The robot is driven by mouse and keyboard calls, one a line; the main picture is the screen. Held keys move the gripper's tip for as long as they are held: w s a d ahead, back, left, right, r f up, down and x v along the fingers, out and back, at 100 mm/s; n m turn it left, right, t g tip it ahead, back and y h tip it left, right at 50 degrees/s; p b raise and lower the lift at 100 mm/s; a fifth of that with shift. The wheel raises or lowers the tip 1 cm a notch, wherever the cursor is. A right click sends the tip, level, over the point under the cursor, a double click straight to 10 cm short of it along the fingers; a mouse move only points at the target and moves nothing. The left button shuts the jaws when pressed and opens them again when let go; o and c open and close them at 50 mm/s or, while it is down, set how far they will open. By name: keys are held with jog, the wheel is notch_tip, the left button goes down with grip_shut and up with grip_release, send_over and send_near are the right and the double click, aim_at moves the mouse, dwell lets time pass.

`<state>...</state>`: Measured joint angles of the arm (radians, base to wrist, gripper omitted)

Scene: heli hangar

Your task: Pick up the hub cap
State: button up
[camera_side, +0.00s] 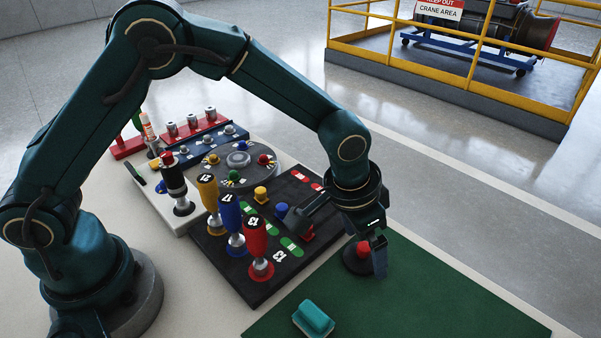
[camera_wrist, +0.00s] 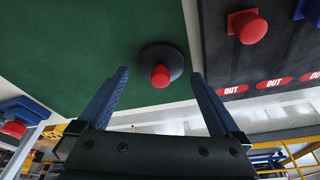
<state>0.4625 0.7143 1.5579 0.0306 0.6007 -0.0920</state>
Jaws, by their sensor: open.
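The hub cap appears to be the round dark disc with a red knob on top. It lies on the green mat (camera_side: 430,300) near the edge by the black board. It shows below my gripper in the side view (camera_side: 350,262) and in the wrist view (camera_wrist: 176,58). My gripper (camera_side: 370,258) is open and points down over it, partly hiding it in the side view. In the wrist view the two blue fingers of my gripper (camera_wrist: 160,74) stand apart, with the red knob between their tips in the picture. I cannot tell whether they touch it.
A black board (camera_side: 240,291) beside the mat carries yellow, blue and red levers and small knobs. A round grey dial (camera_side: 238,159) stands behind it. The mat's right side is clear.

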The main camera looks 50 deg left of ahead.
jog(key=shift+w+f, duration=0.15)
jog(key=shift+f, duration=0.3)
jog(key=c, duration=1.2)
jog(key=shift+c, duration=0.2)
